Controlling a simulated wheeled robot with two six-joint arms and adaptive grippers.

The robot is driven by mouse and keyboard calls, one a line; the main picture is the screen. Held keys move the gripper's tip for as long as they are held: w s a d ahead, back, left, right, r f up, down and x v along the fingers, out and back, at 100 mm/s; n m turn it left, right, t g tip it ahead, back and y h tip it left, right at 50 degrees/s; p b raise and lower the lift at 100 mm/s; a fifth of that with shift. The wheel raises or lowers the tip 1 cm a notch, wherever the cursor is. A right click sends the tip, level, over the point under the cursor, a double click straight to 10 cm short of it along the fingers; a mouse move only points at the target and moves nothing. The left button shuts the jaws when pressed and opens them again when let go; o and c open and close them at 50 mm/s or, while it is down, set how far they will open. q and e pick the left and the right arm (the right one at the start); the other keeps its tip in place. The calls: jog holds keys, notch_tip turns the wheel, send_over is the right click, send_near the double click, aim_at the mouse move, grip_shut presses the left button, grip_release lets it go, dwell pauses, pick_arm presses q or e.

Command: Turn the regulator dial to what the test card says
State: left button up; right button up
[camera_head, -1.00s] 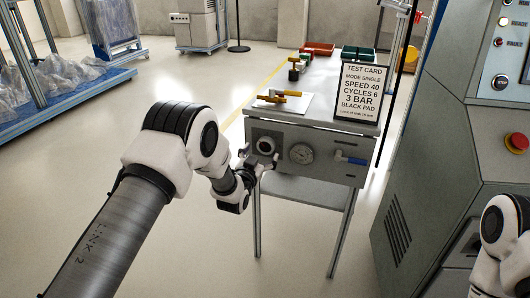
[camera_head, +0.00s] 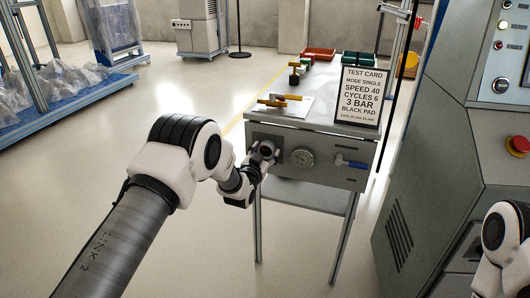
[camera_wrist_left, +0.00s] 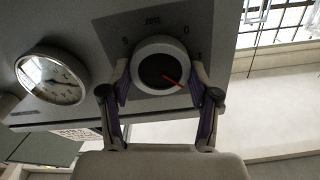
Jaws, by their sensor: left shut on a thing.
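The regulator dial (camera_head: 266,149) is a round knob with a pale rim and dark centre on the front panel of the grey bench. My left gripper (camera_head: 262,160) is shut on it, one finger on each side. In the left wrist view the dial (camera_wrist_left: 150,50) sits between the fingers of my gripper (camera_wrist_left: 160,82); its red pointer slants to the lower right, and the scale marks around it are small and partly hidden. The test card (camera_head: 361,96) stands on the bench and reads mode single, speed 40, cycles 6, 3 bar, black pad. My right gripper is out of view.
A round gauge (camera_head: 301,158) is right of the dial, then a blue-handled valve (camera_head: 350,162). A grey machine with a red button (camera_head: 518,144) stands at the right.

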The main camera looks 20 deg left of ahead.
pick_arm(q)
jog(key=shift+m, duration=0.3)
jog(key=m, duration=0.3)
jog(key=shift+d+m, duration=0.1)
jog(key=shift+m, duration=0.2)
jog(key=m, duration=0.4)
jog(key=shift+f, duration=0.15)
jog(key=shift+m, duration=0.3)
jog(key=o, duration=1.2)
jog(key=shift+c, duration=0.2)
jog(key=shift+s, duration=0.1)
